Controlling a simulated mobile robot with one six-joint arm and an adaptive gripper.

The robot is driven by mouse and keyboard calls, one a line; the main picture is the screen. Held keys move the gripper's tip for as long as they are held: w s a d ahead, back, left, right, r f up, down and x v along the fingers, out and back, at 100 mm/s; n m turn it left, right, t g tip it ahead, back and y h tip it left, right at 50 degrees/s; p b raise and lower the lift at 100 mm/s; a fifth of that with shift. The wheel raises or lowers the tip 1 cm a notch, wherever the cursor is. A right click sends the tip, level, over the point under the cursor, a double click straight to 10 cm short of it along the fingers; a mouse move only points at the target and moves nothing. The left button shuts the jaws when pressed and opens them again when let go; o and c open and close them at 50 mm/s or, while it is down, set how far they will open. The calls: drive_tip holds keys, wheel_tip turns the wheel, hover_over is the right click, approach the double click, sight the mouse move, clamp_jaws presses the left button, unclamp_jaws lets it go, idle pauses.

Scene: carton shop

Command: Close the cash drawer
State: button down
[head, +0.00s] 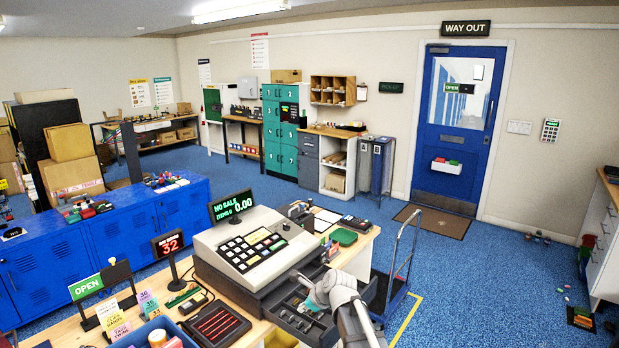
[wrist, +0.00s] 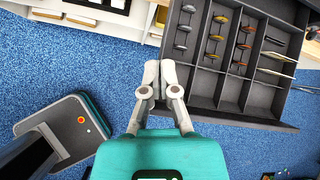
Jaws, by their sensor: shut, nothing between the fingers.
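The cash drawer (head: 286,318) stands open under the grey cash register (head: 240,240), which has a green "NO SALE 0.00" display (head: 231,206). In the wrist view the dark drawer (wrist: 230,105) shows compartments with coins in rows and some notes at the right. My gripper (head: 318,298) is over or beside the drawer's near end in the head view, and my arm hides part of the drawer.
The counter (head: 365,240) holds a red-lit "32" sign (head: 168,243), a black tray with red strips (head: 215,325) and small cards. A hand trolley (head: 395,285) stands beside the counter. Blue floor (head: 480,275) is open to the right.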

drive_tip(key=s+d+f+n+g+h+b, duration=0.2)
drive_tip(key=s+d+f+n, duration=0.4)
drive_tip(key=s+d+n, duration=0.3)
drive_tip(key=s+d+f+n+g+h+b, duration=0.2)
drive_tip(key=s+d+f+n+h+b, duration=0.2)
drive_tip(key=s+d+n, duration=0.6)
wheel_tip(320, 180, down, 3)
drive_tip(key=n+b, duration=0.2)
drive_tip(key=shift+s+n+g, duration=0.35)
drive_tip(key=shift+n+g, duration=0.05)
drive_tip(key=shift+r, duration=0.1)
